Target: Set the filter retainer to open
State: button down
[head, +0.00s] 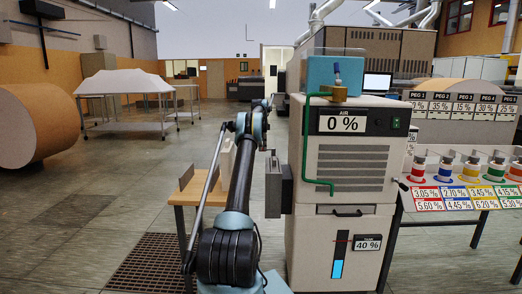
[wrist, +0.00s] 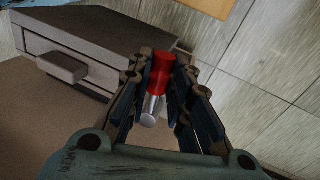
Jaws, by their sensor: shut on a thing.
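In the wrist view my gripper (wrist: 161,66) has its two dark fingers closed on either side of a red handle (wrist: 160,74). A shiny metal stem (wrist: 152,109) runs from the red part, between the fingers, towards the camera. I take this red handle to be the filter retainer, but no label confirms it. Whether it stands open or closed cannot be told. In the head view my arm stands beside the white cabinet; its fingers and the red handle cannot be made out there.
A grey box (wrist: 78,65) with a protruding front block lies left of the fingers. Open floor lies further left.

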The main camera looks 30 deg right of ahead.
dwell(0.4)
jog(key=c, duration=1.5)
grip_release()
jog(key=shift+o, duration=0.2)
